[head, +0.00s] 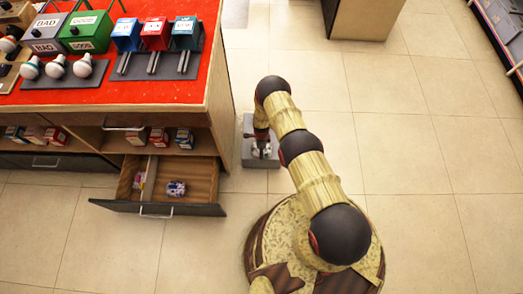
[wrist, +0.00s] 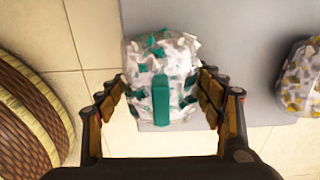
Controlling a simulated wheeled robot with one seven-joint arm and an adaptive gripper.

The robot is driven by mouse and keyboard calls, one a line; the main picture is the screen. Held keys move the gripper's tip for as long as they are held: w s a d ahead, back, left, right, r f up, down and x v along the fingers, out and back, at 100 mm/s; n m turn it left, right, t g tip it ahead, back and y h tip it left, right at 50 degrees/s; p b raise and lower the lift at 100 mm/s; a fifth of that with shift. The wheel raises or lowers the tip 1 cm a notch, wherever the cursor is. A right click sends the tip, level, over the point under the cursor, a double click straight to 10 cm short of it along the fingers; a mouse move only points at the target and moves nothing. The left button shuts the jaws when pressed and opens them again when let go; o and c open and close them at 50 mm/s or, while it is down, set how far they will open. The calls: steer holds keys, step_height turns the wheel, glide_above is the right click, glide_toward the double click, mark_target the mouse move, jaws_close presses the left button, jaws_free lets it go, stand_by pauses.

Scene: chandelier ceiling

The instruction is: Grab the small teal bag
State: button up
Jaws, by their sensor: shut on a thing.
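The small teal bag (wrist: 161,88), white with teal patches and a teal centre strip, sits between the fingers of my gripper (wrist: 164,98) in the wrist view. My gripper is shut on the bag, one finger on each side. In the head view my gripper (head: 262,149) is low over a grey slab beside the cabinet. The bag is too small and covered there to make out clearly.
The grey slab (wrist: 225,45) carries another bag, yellow and white (wrist: 300,78), at the right of the wrist view. An open drawer (head: 196,180) with small items juts from the cabinet, left of my gripper. The tiled floor (head: 410,130) at right is clear.

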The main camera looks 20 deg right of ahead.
steer(key=c, duration=0.3)
steer(key=shift+c, duration=0.2)
